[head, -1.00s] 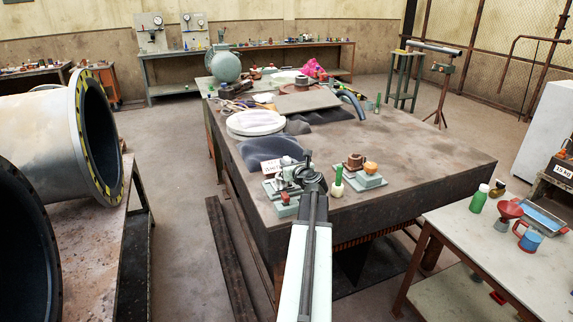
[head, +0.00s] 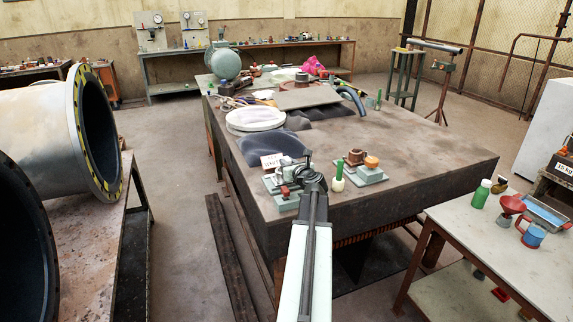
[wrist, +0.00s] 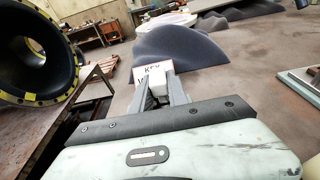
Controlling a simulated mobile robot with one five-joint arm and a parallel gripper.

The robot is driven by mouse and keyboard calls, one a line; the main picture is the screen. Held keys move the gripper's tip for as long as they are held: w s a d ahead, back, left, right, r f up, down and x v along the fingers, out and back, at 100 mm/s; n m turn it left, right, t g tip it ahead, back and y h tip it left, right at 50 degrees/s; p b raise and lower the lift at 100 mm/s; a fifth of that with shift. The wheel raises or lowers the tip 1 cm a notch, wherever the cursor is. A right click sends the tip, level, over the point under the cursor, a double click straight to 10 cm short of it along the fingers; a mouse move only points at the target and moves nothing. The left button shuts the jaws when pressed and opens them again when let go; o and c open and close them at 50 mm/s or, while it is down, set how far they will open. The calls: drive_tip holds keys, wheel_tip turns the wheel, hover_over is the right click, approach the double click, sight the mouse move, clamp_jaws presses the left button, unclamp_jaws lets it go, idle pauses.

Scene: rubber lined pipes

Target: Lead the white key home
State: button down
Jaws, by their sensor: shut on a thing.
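My gripper (wrist: 163,88) reaches over the near edge of the big workbench. In the wrist view its two fingers are closed around a small white block (wrist: 154,78), which looks like the white key; the fingers partly hide it. In the head view my gripper (head: 297,169) is above a grey-green fixture (head: 287,203) with a red part (head: 285,191). Whether the key touches the fixture cannot be told.
A second fixture (head: 370,177) with a brown part (head: 355,158) and an orange knob (head: 371,161) stands right of my gripper, beside a green bottle (head: 338,178). Dark foam (head: 268,148) lies behind. Large pipes (head: 50,140) stand left. The bench's right side is clear.

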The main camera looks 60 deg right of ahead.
drive_tip(key=c, duration=1.2)
unclamp_jaws()
drive_tip(key=shift+w+a, duration=0.1)
drive_tip(key=shift+s+a, duration=0.15)
drive_tip(key=shift+s, duration=0.05)
drive_tip(key=p+v, duration=0.1)
drive_tip(key=v, duration=0.6)
drive_tip(key=shift+s+p, duration=0.25)
drive_tip(key=shift+p, duration=0.05)
drive_tip(key=shift+w, duration=0.1)
